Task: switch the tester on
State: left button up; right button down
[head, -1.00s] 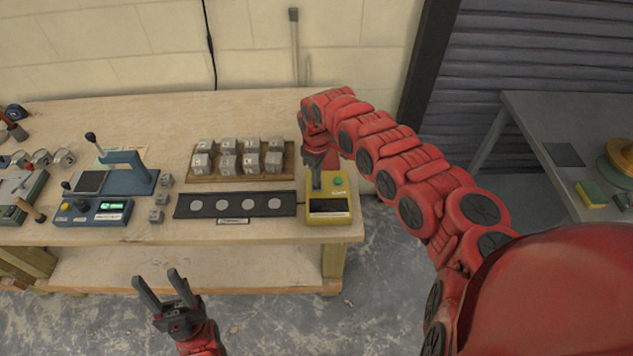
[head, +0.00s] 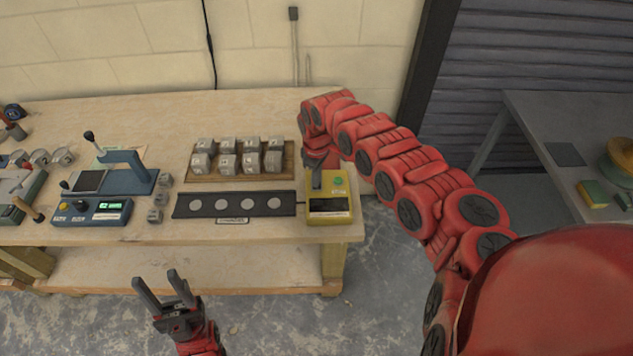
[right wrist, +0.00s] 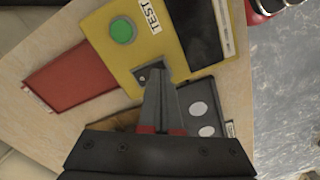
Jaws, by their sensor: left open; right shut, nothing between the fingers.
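The yellow tester (head: 341,212) stands at the right front corner of the wooden bench, with a green button (head: 338,181) and a dark, unlit display (head: 329,205). In the right wrist view the green button (right wrist: 122,30) sits beside a TEST label (right wrist: 150,15). A small dark fitting (right wrist: 143,75) lies near the tester's edge, partly hidden by the fingertips. My right gripper (head: 316,187) is shut and empty, its tips at this fitting, apart from the green button; I cannot tell if they touch. My left gripper (head: 161,279) is open and empty in front of the bench.
A black strip with several pale discs (head: 183,206) lies left of the tester. A wooden tray of grey cubes (head: 231,178) stands behind it. A blue device with a lit green display (head: 82,214) is further left. A red flat thing (right wrist: 75,80) lies beside the tester.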

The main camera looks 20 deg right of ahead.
jog(key=shift+f, duration=0.4)
jog(key=shift+s+r, duration=0.1)
jog(key=shift+r, duration=0.1)
jog(key=shift+r+p, duration=0.45)
jog(key=shift+r, duration=0.15)
notch_tip(320, 180, up, 2)
jog(key=shift+r+p, duration=0.25)
jog(key=shift+p, duration=0.65)
jog(key=shift+r+p, duration=1.2)
jog(key=shift+r, duration=0.35)
jog(key=shift+f, duration=0.1)
